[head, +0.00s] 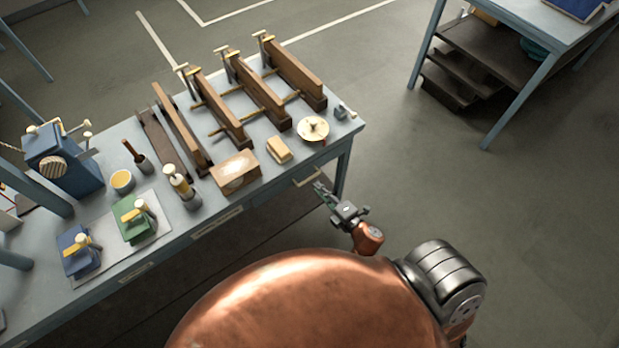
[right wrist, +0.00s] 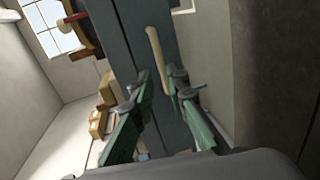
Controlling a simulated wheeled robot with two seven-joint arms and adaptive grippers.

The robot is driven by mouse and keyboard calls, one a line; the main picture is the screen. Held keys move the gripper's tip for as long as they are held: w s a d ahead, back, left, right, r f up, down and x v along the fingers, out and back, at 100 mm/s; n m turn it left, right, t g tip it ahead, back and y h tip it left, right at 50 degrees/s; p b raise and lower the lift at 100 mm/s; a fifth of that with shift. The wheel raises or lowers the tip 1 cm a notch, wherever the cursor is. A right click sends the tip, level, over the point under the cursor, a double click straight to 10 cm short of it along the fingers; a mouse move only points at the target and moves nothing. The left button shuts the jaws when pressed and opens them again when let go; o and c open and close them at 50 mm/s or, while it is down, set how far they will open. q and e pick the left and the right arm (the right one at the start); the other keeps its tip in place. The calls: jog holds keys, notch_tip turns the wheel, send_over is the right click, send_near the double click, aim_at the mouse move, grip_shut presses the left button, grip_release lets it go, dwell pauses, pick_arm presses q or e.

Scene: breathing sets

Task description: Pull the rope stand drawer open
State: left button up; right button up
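A blue-grey workbench (head: 345,134) carries a wooden frame stand (head: 243,93) with rods across it. Below the bench's right end, a drawer front has a pale bar handle (head: 305,181); the handle also shows in the right wrist view (right wrist: 155,55). My right gripper (head: 320,190) is close to this handle, at the bench's front edge. In the right wrist view its two green-padded fingers (right wrist: 160,88) are apart, with the handle's near end between or just beyond their tips. I cannot tell whether they touch it. The drawer looks closed. My left gripper is out of view.
The floor (head: 500,220) to the right is clear.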

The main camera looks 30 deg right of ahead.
aim_at(309, 179)
jog(key=x, duration=0.7)
jog(key=shift+s+f, duration=0.1)
jog(key=shift+c, duration=0.2)
grip_shut()
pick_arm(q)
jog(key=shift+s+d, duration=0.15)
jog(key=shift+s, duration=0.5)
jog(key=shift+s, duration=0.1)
